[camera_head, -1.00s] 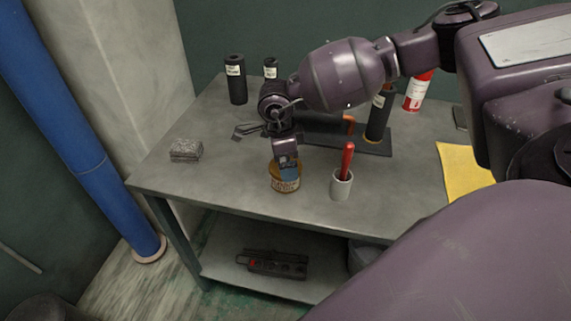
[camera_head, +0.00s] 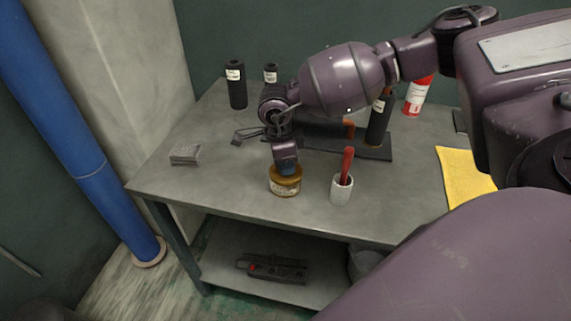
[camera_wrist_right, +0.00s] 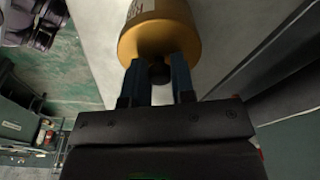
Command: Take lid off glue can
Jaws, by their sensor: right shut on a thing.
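The glue can (camera_head: 285,188) is a small ochre can with a pale label, upright near the front edge of the table. Its ochre lid (camera_head: 274,172) sits at the top of the can; I cannot tell whether there is a gap beneath it. My right gripper (camera_head: 287,171) points down over the lid. In the right wrist view, its blue fingers (camera_wrist_right: 158,78) are shut on the dark knob (camera_wrist_right: 160,74) of the lid, with the ochre top (camera_wrist_right: 160,35) just beyond. My left gripper is not in view.
A pale cup (camera_head: 341,191) with a red-handled tool stands just right of the can. Black cylinders (camera_head: 236,85), a red-and-white can (camera_head: 417,95) and a dark tray (camera_head: 375,152) are behind. A grey block (camera_head: 185,153) lies left, a yellow cloth (camera_head: 465,175) right. The front left tabletop is clear.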

